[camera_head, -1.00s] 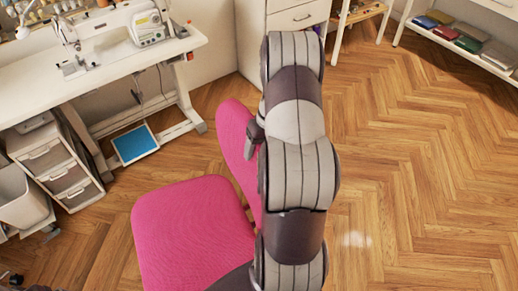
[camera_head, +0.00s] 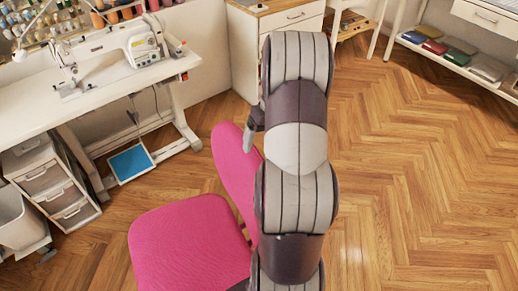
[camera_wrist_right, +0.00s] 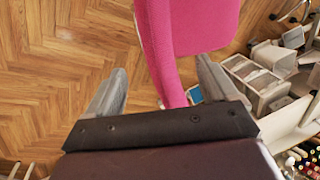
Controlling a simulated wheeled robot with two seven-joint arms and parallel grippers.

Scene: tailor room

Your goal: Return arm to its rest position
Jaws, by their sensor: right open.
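My right arm (camera_head: 297,148) stretches up the middle of the head view. Its gripper (camera_head: 250,138) is mostly hidden behind the arm, and only a grey finger shows on its left side, in front of the pink chair's backrest. In the right wrist view the gripper (camera_wrist_right: 160,85) is open, with its two grey fingers wide apart. Nothing is held between them. The pink chair (camera_wrist_right: 190,25) shows beyond the fingers in that view. My left gripper is not in view.
The pink chair (camera_head: 190,245) stands left of my arm. A white sewing table (camera_head: 40,105) with a sewing machine (camera_head: 130,48) is at the upper left, with drawers (camera_head: 50,180) below. A shelf (camera_head: 460,60) is at upper right. The wooden floor at right is clear.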

